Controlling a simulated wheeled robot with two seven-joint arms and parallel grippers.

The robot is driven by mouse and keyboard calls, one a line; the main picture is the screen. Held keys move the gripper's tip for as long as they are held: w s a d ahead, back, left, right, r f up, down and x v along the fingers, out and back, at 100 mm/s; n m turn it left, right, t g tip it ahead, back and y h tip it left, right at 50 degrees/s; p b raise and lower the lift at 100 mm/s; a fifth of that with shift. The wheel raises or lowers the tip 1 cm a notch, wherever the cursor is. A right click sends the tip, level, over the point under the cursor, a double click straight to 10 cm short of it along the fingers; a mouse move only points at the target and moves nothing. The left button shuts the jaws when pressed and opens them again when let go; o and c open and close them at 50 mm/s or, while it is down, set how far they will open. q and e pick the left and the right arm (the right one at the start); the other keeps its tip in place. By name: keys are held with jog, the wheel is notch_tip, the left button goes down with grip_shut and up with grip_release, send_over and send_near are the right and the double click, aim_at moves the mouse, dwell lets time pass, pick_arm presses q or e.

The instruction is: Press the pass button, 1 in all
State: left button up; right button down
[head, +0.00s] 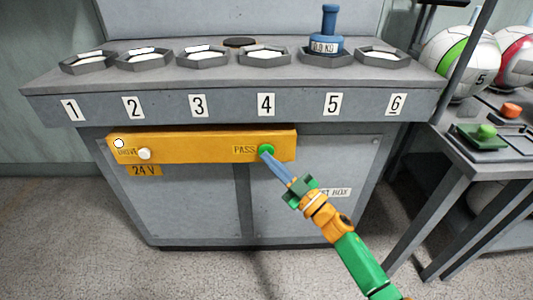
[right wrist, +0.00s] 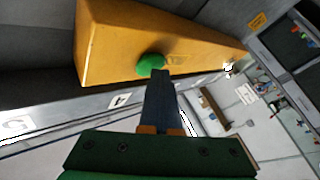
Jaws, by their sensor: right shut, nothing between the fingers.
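The green pass button (head: 266,150) is on the right end of the yellow panel (head: 200,148), next to the word PASS. My right gripper (head: 268,156) is shut and empty, with its fingertips at the button. In the right wrist view the green button (right wrist: 150,65) shows on the yellow box (right wrist: 140,35), and the tips of my right gripper (right wrist: 159,74) overlap its lower edge. I cannot tell how far the button is pushed in. A white button (head: 144,154) is on the panel's left part. My left gripper is not in view.
A grey bench (head: 220,75) above the panel carries several hexagonal trays over labels 1 to 6. A blue weight (head: 328,32) stands at tray 5. The floor in front is clear.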

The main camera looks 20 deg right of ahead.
jog(key=shift+s, duration=0.1)
jog(key=shift+s+a+p, duration=0.2)
jog(key=shift+s+p, duration=0.4)
jog(key=shift+s, duration=0.15)
jog(key=shift+s+a+p, duration=0.25)
jog(key=shift+s+p, duration=0.2)
jog(key=shift+s, duration=0.35)
jog(key=shift+s+a+p, duration=0.2)
jog(key=shift+s+p, duration=0.25)
jog(key=shift+s, duration=0.35)
jog(key=shift+s+a+p, duration=0.25)
jog(key=shift+s+p, duration=0.2)
jog(key=shift+s, duration=0.35)
